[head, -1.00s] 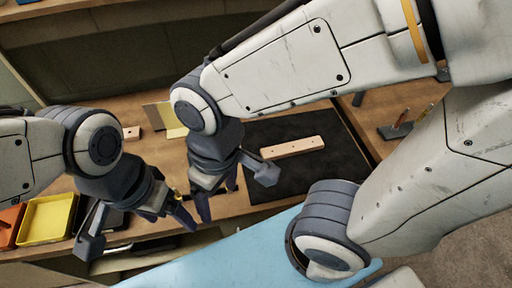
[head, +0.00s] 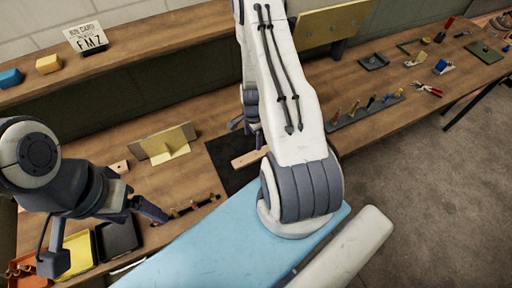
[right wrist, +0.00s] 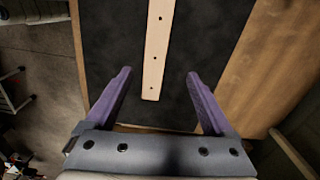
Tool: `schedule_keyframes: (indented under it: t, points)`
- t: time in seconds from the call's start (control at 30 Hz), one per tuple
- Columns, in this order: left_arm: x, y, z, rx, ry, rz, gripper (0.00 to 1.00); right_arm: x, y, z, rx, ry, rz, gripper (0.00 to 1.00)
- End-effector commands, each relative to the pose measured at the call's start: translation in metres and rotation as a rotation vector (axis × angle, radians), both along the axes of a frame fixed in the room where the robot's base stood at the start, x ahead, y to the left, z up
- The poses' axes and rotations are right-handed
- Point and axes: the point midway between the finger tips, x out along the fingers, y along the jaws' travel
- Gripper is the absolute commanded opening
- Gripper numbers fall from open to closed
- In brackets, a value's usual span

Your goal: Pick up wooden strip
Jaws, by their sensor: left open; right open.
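The wooden strip (head: 249,158) is a pale bar with small dark holes, lying on the black mat (head: 222,153). In the head view my right arm hides its right part. In the right wrist view the strip (right wrist: 157,48) runs away from me, its near end between the tips of my open, empty right gripper (right wrist: 158,74). The fingers do not touch it. In the head view that gripper (head: 243,124) is mostly hidden behind the arm. My left gripper (head: 103,236) is open and empty at the left, over the bench front near the bins.
A yellow bin (head: 77,254) and a black bin (head: 118,238) stand at the front left. A beige angled bracket (head: 165,143) stands left of the mat. A tool rack (head: 365,112) lies right of my arm. A light blue panel (head: 215,238) lies in front of the bench.

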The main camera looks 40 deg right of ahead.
Motion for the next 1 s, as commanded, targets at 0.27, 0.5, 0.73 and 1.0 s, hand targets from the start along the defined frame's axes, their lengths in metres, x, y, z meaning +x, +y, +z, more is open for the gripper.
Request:
schedule_keyframes:
  t: [0.27,0.5,0.73,1.0]
  points:
    - [0.0,0.0,-0.005,0.0,0.0,0.0,0.87,-0.006,-0.008,-0.029,-0.002,0.005,-0.056,0.88]
    - [0.0,0.0,-0.03,0.0,0.0,-0.002,0.87,-0.006,-0.007,-0.057,-0.003,0.006,-0.05,0.88]
    - [0.0,0.0,-0.035,0.0,0.0,-0.002,0.87,-0.006,-0.007,-0.062,-0.003,0.006,-0.05,0.88]
    - [0.0,0.0,-0.067,-0.001,-0.001,-0.005,0.87,-0.008,-0.008,-0.089,-0.003,0.006,-0.05,0.88]
